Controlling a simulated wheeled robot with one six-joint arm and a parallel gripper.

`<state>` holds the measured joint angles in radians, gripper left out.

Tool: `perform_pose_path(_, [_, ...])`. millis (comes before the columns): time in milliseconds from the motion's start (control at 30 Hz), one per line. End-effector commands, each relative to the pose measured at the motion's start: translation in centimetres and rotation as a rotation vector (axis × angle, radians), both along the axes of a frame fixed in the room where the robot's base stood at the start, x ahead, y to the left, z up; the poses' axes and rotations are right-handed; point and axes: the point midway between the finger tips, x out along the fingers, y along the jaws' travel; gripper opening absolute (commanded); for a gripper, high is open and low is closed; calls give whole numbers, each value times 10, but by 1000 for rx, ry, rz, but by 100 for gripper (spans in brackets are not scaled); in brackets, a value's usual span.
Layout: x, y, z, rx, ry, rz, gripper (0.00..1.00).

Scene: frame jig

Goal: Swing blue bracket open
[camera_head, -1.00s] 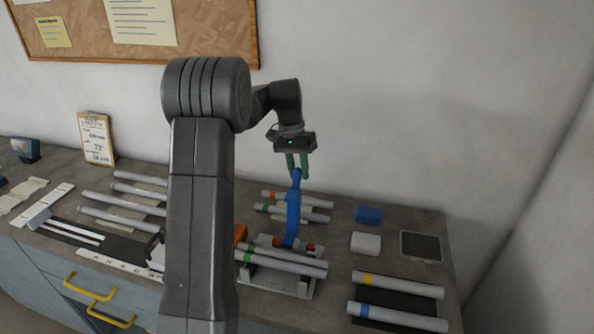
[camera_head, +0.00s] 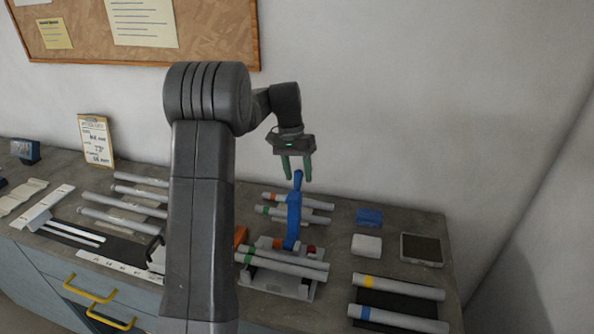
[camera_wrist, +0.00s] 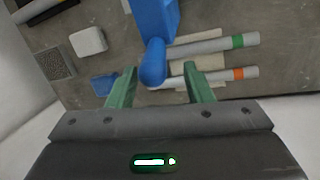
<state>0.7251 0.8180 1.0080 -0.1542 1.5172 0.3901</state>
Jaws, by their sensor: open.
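The blue bracket (camera_head: 293,217) stands upright from a pale jig base (camera_head: 268,285) on the bench, its rounded tip at the top. My gripper (camera_head: 297,180) is open just above that tip. In the wrist view the blue bracket (camera_wrist: 153,55) reaches toward the gap between the two green fingers of my gripper (camera_wrist: 157,85). The fingers are apart, one on each side of the bracket's rounded end, and I see no contact. The bracket's foot is partly hidden behind the tubes on the jig.
Grey tubes with green bands (camera_head: 285,259) lie across the jig. More banded tubes (camera_head: 297,201) lie behind the bracket. A blue block (camera_head: 369,217), a white block (camera_head: 366,245) and a dark-topped tray (camera_head: 421,249) sit at right. Tubes with yellow and blue bands (camera_head: 398,287) lie front right.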

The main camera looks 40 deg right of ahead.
Motion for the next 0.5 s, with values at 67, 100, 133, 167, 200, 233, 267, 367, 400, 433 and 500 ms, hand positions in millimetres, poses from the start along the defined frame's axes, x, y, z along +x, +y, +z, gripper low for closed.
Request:
perform_pose_path(67, [1, 0, 2, -1, 0, 0, 46])
perform_pose_path(100, [1, 0, 4, -2, -1, 0, 46])
perform_pose_path(133, [2, -1, 7, -3, -1, 1, 46])
perform_pose_path(167, [3, -1, 10, -3, -1, 1, 46])
perform_pose_path(200, [5, -1, 16, -3, -3, 0, 46])
perform_pose_path(233, [6, -1, 21, -4, -3, 1, 46])
perform_pose_path(267, [7, -1, 26, -5, -4, 1, 46])
perform_pose_path(367, [13, -1, 48, -4, -5, 1, 46])
perform_pose_path(400, [16, -1, 57, -4, -5, 2, 46])
perform_pose_path(433, [18, -1, 64, -4, -5, 2, 46])
perform_pose_path(500, [21, -1, 79, -3, -4, 2, 46])
